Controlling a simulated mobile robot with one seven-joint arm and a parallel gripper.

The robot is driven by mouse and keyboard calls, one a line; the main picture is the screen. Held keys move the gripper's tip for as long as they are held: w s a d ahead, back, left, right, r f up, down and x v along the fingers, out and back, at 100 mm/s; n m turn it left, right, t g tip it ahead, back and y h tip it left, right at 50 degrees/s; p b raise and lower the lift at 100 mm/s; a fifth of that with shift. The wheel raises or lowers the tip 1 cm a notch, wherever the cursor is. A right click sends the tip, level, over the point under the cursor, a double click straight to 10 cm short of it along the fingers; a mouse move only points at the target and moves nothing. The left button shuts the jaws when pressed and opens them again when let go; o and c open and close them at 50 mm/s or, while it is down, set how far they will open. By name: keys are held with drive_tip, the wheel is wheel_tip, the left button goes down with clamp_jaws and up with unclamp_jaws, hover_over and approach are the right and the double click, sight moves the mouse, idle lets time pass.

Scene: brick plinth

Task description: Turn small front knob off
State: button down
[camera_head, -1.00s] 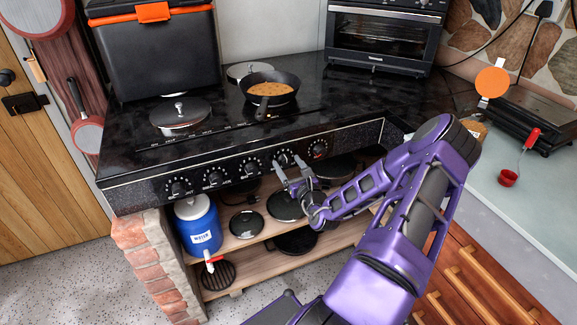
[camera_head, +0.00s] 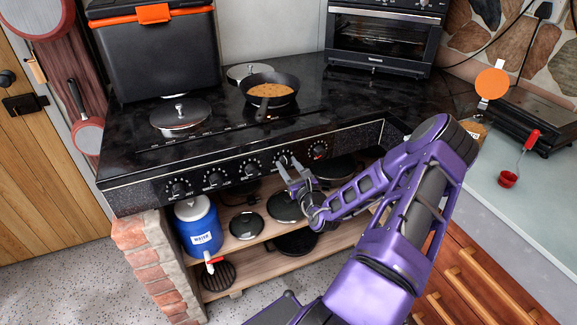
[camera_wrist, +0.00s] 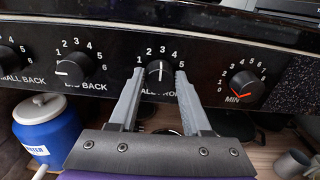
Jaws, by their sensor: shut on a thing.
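The small front knob (camera_wrist: 159,72) is a round black knob on the stove's dark front panel. Its label is partly hidden behind my fingers. Its white pointer line stands about upright, near the 3 on its scale. My gripper (camera_head: 289,161) reaches the panel from the lower right and is shut on this knob, one finger on each side. In the wrist view the two grey fingers flank the knob at left and right.
The big back knob (camera_wrist: 75,68) is to the left, and a knob with a red pointer (camera_wrist: 243,88) to the right. A pan (camera_head: 270,91) with brown food stands on the stove top. Below, an open shelf holds a blue water jug (camera_head: 199,226) and dark lids.

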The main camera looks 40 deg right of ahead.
drive_tip(key=n+p, duration=0.2)
drive_tip(key=n, duration=0.2)
drive_tip(key=shift+a, duration=0.15)
drive_tip(key=n, duration=0.4)
drive_tip(key=shift+f+n, duration=0.2)
drive_tip(key=shift+n, duration=0.1)
drive_tip(key=n+b, duration=0.1)
drive_tip(key=n, duration=0.1)
drive_tip(key=n+b, duration=0.1)
drive_tip(key=n, duration=0.1)
drive_tip(key=shift+f+n+b, duration=0.2)
drive_tip(key=shift+n+b, duration=0.1)
drive_tip(key=shift+b, duration=0.1)
drive_tip(key=n+b, duration=0.2)
drive_tip(key=shift+n, duration=0.4)
drive_tip(key=shift+n+b, duration=0.75)
drive_tip(key=shift+n, duration=0.05)
drive_tip(key=shift+r, duration=0.1)
drive_tip(key=shift+c, duration=1.8)
unclamp_jaws()
